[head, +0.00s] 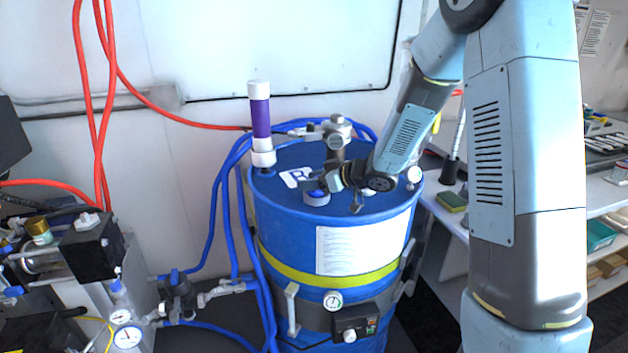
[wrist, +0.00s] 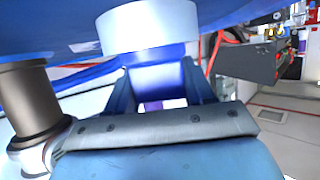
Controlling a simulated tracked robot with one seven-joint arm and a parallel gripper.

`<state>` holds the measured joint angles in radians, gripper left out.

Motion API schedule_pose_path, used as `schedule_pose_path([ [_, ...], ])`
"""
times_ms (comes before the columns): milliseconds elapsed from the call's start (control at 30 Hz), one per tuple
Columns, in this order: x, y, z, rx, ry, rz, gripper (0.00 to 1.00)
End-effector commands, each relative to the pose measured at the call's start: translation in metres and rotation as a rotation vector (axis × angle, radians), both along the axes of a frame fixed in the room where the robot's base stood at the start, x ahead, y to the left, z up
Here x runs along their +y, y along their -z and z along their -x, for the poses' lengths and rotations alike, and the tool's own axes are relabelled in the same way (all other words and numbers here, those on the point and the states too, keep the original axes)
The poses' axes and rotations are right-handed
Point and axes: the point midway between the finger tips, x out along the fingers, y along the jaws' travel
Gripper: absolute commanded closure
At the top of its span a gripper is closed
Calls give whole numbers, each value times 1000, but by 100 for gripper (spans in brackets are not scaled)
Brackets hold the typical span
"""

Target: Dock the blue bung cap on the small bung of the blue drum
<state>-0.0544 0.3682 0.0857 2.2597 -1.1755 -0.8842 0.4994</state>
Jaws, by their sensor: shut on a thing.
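The blue drum (head: 285,225) stands upright in the middle of the head view, with a yellow band and a white label. On its lid is a short pale ring with a blue top (head: 316,196), directly below my gripper (head: 322,184). In the wrist view, a wide white ring (wrist: 150,25) lies against the blue drum surface. The blue bung cap (wrist: 165,52) appears just beyond it, between my fingers (wrist: 160,90). My gripper is shut on the cap. The fingers partly hide the cap and bung, so I cannot tell whether the cap is fully seated.
A purple and white cylinder (head: 260,125) stands at the lid's left rear. A metal pump fitting (head: 337,135) rises behind my gripper. Blue hoses (head: 222,200) run down the drum's left side.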

Motion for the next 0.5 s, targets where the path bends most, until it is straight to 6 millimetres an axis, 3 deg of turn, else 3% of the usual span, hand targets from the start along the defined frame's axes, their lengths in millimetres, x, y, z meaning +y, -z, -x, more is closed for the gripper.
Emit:
schedule_pose_path([
  [267, 0, 5, 0, 0, 0, 0, 78],
  [300, 0, 5, 0, 0, 0, 0, 46],
  [400, 0, 5, 0, 0, 0, 0, 37],
  [500, 0, 5, 0, 0, 0, 0, 37],
])
